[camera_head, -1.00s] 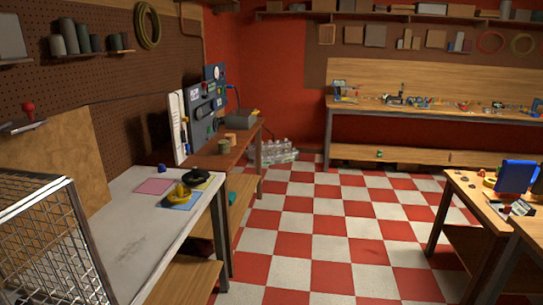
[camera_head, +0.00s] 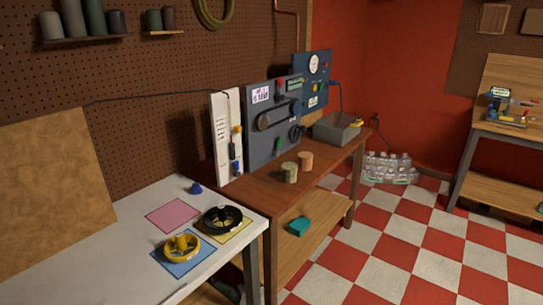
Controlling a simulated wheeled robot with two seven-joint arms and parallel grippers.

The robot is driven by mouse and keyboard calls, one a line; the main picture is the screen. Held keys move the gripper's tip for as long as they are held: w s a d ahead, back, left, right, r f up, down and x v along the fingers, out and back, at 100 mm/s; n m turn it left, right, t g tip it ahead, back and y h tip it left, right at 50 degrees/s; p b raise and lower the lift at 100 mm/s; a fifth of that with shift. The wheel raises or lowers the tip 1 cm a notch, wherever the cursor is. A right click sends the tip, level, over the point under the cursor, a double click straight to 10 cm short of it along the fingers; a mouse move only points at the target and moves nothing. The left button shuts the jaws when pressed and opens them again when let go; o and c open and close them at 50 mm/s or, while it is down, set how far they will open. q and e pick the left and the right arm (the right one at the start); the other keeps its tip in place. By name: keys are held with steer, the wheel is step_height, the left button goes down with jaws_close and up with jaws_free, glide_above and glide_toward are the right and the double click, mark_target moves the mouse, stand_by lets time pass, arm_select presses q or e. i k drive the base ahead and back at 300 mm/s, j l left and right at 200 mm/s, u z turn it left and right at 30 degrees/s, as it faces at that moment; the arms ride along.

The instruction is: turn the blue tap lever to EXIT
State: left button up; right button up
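No lever marked EXIT can be read at this size. A white board (camera_head: 222,150) stands upright at the left end of the brown bench, with a small blue part (camera_head: 236,167) low on its right side and a yellow part (camera_head: 237,131) above it. A dark blue panel (camera_head: 312,90) with a round white gauge (camera_head: 314,65) stands at the back, and a small blue piece (camera_head: 333,84) shows at its right edge. I cannot tell which blue part is the tap lever. Neither of my grippers is in view.
A grey panel (camera_head: 264,147) stands between them. The brown bench (camera_head: 240,192) carries two small cylinders (camera_head: 297,166) and a grey bin (camera_head: 336,129). A white table (camera_head: 110,245) with yellow and black rotors is nearer. Checkered floor (camera_head: 400,235) is open at right.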

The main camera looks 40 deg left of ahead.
mark_target(236, 167)
steer(key=i+l+u, duration=0.1)
steer(key=i+u, duration=0.35)
steer(key=i+l+u, duration=0.25)
steer(key=i+u, duration=0.15)
steer(key=i+l+u, duration=0.85)
steer(key=k+j, duration=0.05)
steer(key=k, duration=0.05)
